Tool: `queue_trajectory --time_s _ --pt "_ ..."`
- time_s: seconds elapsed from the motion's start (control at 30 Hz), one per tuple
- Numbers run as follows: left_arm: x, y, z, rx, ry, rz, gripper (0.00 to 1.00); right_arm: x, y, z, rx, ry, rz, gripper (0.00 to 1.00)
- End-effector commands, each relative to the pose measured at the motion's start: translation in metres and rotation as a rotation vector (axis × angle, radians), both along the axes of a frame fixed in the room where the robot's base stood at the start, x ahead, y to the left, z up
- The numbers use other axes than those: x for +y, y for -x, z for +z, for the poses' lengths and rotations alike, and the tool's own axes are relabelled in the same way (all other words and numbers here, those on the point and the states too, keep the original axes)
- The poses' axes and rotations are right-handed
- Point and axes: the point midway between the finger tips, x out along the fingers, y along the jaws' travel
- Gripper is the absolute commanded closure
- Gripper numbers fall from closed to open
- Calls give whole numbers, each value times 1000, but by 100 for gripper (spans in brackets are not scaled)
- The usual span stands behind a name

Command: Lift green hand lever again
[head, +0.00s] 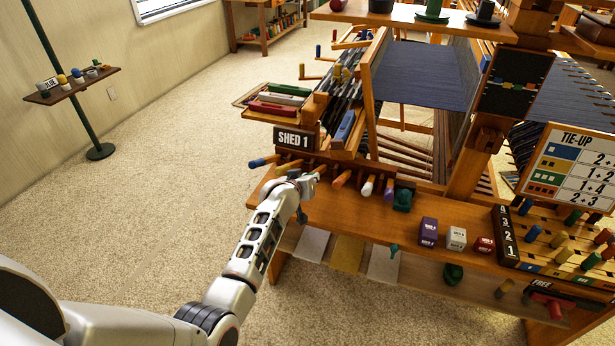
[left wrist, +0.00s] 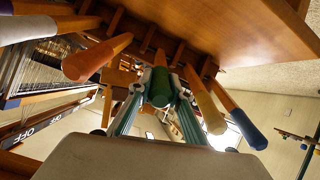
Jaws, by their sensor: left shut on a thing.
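The green hand lever (left wrist: 159,88) has a green end on a wooden shaft. In the left wrist view it sits between the two fingers of my left gripper (left wrist: 157,112), which is shut on it. In the head view my left gripper (head: 310,183) is at the row of levers on the front of the loom, and only a little of the green lever (head: 319,171) shows beside it. My right gripper is not in view.
Close on one side are the yellow lever (head: 288,167) and blue lever (head: 262,161). On the other are the orange lever (head: 342,180), white lever (head: 367,187) and purple lever (head: 389,190).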

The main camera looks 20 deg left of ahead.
Motion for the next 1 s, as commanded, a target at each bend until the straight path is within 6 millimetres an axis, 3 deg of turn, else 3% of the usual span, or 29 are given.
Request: queue_trajectory --time_s 0.2,0.73,0.77,0.8,0.83,1.0 --pt "0 -4 8 36 -1 0 100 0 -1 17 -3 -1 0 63" --pt "0 -6 9 44 -1 0 100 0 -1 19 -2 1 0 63" --pt "0 -6 9 44 -1 0 79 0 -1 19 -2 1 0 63" --pt "0 -6 10 43 -1 0 68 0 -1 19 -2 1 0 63" --pt "0 -6 10 43 -1 0 64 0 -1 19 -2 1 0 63" --pt "0 -5 9 45 -2 0 64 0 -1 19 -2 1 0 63"
